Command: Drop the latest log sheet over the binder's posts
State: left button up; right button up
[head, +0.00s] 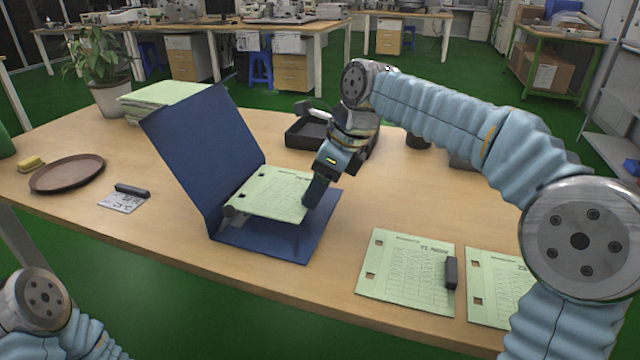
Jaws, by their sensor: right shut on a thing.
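A dark blue binder (205,150) stands open on the table, its cover tilted up at the left and its base flat. A pale green log sheet (268,194) with printed lines is over the base, its left side at the grey post mechanism (236,217). My right gripper (314,192) is shut on the sheet's right edge. I cannot tell whether the holes are around the posts. Two more punched sheets lie at the front right: one sheet (405,275) with a dark block on it, and another sheet (490,285) partly hidden by my right arm. My left gripper is out of view.
A black tray (305,133) stands behind the binder. A green paper stack (165,93) and a potted plant (103,70) are at the back left. A brown round plate (68,174), a yellow block (32,164) and a card with a dark block (122,201) lie left.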

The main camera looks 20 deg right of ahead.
jog(key=shift+p, duration=0.3)
jog(key=shift+f+b, duration=0.45)
jog(key=shift+f, duration=0.35)
dwell(0.3)
jog(key=shift+p, duration=0.3)
dwell(0.5)
jog(key=shift+f+b, duration=0.35)
jog(key=shift+f, duration=0.4)
jog(key=shift+r+p, duration=0.1)
jog(key=shift+p, duration=0.2)
dwell(0.6)
jog(key=shift+f, duration=0.65)
jog(key=o, duration=1.1)
